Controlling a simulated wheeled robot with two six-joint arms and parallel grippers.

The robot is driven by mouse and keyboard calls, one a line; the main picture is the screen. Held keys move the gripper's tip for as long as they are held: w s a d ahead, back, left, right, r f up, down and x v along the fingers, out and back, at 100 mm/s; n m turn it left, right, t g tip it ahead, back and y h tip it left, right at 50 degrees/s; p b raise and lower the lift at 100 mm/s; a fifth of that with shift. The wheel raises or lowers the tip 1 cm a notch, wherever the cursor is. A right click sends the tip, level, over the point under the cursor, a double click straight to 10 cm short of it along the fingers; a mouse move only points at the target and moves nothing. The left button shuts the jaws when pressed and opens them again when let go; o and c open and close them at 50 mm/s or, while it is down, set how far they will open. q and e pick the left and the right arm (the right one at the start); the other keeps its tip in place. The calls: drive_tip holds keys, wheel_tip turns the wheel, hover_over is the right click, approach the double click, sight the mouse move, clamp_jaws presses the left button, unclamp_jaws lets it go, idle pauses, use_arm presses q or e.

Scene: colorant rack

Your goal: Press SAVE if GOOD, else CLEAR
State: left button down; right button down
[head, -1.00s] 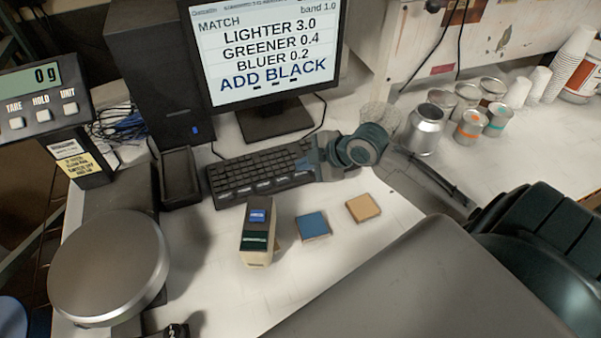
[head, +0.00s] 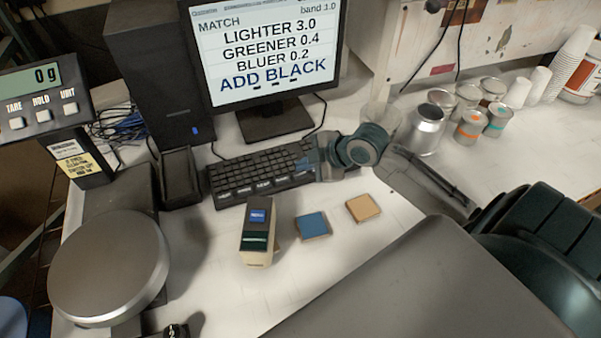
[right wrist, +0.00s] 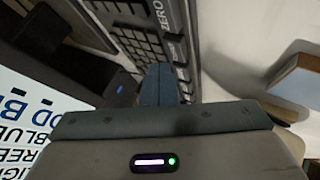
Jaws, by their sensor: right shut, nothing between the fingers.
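The monitor (head: 265,60) reads MATCH, band 1.0, LIGHTER 3.0, GREENER 0.4, BLUER 0.2, and ADD BLACK in larger blue letters. The black keyboard (head: 250,172) lies in front of it, with a row of wide labelled keys along its near edge. Those labels are too small to read in the head view; one reads ZERO in the right wrist view. My right gripper (head: 312,157) is shut and empty at the keyboard's right end. In the right wrist view its fingers (right wrist: 160,84) overlap the keyboard (right wrist: 162,32), hiding some keys. Contact cannot be told. My left gripper is out of view.
A handheld device (head: 257,232), a blue tile (head: 312,225) and a tan tile (head: 363,208) lie in front of the keyboard. A scale with a round pan (head: 108,268) stands at left, its display (head: 30,76) reading 0 g. Several cans and cups stand at right.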

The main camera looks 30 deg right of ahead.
sight(305, 175)
drive_tip(key=shift+f, duration=0.1)
idle(0.4)
drive_tip(key=shift+f, duration=0.35)
drive_tip(key=shift+f+b, duration=0.35)
drive_tip(key=shift+b, duration=0.15)
idle(0.4)
drive_tip(key=shift+r, duration=0.15)
drive_tip(key=shift+r+p, duration=0.65)
drive_tip(key=shift+p, duration=0.05)
wheel_tip(305, 175, up, 5)
drive_tip(key=p, duration=0.4)
idle(0.5)
